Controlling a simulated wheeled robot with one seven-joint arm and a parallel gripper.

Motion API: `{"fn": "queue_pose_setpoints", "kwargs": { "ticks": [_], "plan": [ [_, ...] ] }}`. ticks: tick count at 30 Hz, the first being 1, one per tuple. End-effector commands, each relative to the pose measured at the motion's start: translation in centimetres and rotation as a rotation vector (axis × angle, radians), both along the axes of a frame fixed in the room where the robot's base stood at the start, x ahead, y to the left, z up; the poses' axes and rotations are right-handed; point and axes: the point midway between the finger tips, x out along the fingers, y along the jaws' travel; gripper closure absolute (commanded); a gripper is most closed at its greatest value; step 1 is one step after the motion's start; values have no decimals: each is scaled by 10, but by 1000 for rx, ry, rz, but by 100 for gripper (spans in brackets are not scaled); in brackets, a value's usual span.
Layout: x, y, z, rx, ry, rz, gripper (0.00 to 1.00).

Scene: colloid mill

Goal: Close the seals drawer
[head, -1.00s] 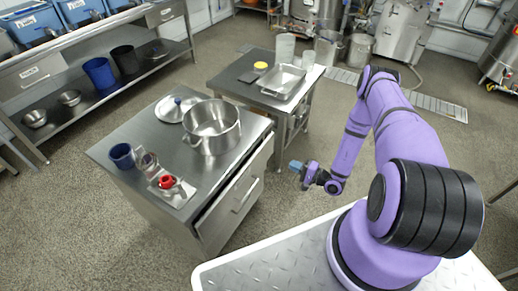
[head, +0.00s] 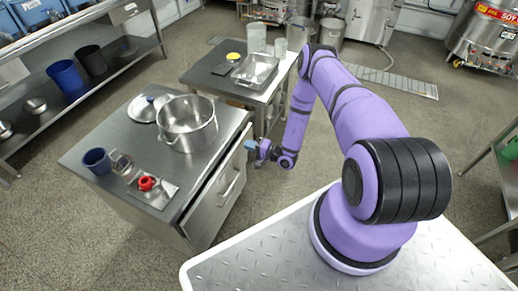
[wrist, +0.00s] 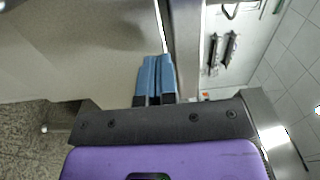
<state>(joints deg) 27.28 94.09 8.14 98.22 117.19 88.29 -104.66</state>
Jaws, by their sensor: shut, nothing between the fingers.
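The drawer (head: 222,187) is in the steel cabinet's right-hand side and has a bar handle. It stands partly open, with a dark gap between its front panel and the worktop edge. Its label cannot be read. My gripper (head: 252,146) is at the far end of the drawer front, very close to it; I cannot tell whether they touch. In the wrist view, the two blue fingertips (wrist: 155,75) are together and empty, against a broad grey metal surface.
The cabinet's worktop (head: 140,160) carries a large steel pot (head: 187,125), a lid, a blue mug (head: 97,161) and a red-knobbed part (head: 148,183). A second steel table (head: 200,75) with a tray stands close beyond the gripper. Floor is open near the drawer's front end.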

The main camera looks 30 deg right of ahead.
Motion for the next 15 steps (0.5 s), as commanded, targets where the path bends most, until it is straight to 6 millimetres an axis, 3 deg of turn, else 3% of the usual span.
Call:
{"fn": "queue_pose_setpoints", "kwargs": {
  "ticks": [6, 15],
  "plan": [
    [14, 10, 0, 0, 0, 0, 100],
    [15, 11, 0, 0, 0, 0, 100]
  ]
}}
